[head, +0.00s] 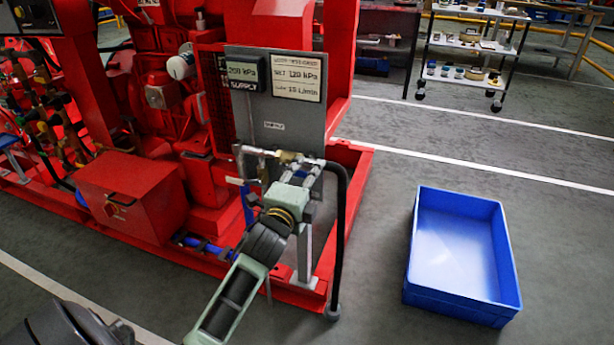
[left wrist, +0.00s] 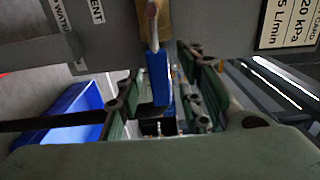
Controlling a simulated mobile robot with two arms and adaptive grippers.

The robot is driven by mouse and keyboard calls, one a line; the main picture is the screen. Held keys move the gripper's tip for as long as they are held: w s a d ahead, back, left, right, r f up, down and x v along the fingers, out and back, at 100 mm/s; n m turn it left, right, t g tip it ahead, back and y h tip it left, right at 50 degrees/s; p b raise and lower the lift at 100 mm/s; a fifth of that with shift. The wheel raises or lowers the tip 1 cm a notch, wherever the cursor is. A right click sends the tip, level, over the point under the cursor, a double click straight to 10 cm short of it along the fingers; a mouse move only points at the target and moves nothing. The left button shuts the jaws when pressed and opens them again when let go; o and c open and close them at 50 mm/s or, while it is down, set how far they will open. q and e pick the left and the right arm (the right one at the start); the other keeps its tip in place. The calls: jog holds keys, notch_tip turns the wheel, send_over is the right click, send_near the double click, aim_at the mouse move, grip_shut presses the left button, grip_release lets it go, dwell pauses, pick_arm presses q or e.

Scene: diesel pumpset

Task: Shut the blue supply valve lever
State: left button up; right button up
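In the left wrist view a blue lever (left wrist: 158,75) hangs from a brass fitting (left wrist: 151,22) on the grey panel. My left gripper (left wrist: 161,88) has its two green-and-black fingers on either side of this lever, with gaps visible, so it looks open around it. My right gripper is not in view.
The red pumpset frame (head: 352,155) surrounds the panel. A black hose (head: 340,220) runs down just right of my gripper. A blue crate (head: 411,275) stands on the floor at right, with clear floor around it. A shelf trolley (head: 470,46) stands behind.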

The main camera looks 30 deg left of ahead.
pick_arm(q)
grip_shut()
dwell(0.4)
